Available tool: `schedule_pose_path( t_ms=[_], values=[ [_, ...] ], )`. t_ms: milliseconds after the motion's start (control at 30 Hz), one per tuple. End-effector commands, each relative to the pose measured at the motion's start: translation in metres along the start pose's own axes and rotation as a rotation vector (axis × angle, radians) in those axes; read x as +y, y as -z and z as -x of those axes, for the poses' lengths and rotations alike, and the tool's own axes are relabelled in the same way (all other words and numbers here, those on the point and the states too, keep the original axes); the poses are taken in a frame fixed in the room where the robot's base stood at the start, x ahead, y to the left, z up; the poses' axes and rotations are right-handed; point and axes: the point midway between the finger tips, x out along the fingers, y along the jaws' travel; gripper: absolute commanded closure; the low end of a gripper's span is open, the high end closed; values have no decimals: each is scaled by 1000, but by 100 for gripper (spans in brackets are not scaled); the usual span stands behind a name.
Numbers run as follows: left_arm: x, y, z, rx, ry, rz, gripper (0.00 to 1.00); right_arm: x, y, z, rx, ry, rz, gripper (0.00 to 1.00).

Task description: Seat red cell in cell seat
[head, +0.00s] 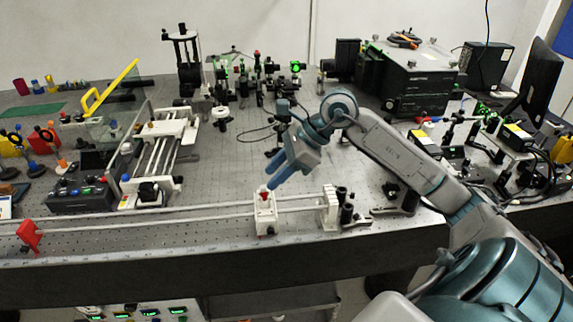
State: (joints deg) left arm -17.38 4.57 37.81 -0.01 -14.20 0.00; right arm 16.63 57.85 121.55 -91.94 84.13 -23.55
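A small red piece (264,189), which looks like the red cell, shows at the top of a white holder (265,214) on the rail near the table's front edge. The holder may be the cell seat; how deep the red piece sits in it is too small to tell. My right gripper (268,171) reaches in from the right with blue fingers pointing down and left. The fingers look apart, with nothing visible between them. The lower fingertip is just above the red piece; whether they touch cannot be told. My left gripper is out of view.
The long white rail (150,217) runs along the front, with a red stop-like piece (30,235) at left and a white block (329,208) at right. A white linear stage (160,150) and a dark control box (80,198) stand left. Bare table lies behind the rail.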

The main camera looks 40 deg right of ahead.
Motion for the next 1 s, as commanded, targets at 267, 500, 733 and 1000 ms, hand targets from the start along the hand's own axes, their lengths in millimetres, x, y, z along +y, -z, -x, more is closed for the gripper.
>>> schedule_pose_path(
  t_ms=[267, 500, 733, 1000],
  values=[
    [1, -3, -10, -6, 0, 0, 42, 0, 2, 26, 3, 1, 0, 63],
    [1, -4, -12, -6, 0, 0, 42, 0, 0, 35, 1, 1, -1, 63],
    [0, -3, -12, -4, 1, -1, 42, 0, 0, 36, 0, 0, -1, 63],
    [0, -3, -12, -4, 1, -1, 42, 0, 0, 36, 0, 0, -1, 63]
  ],
)
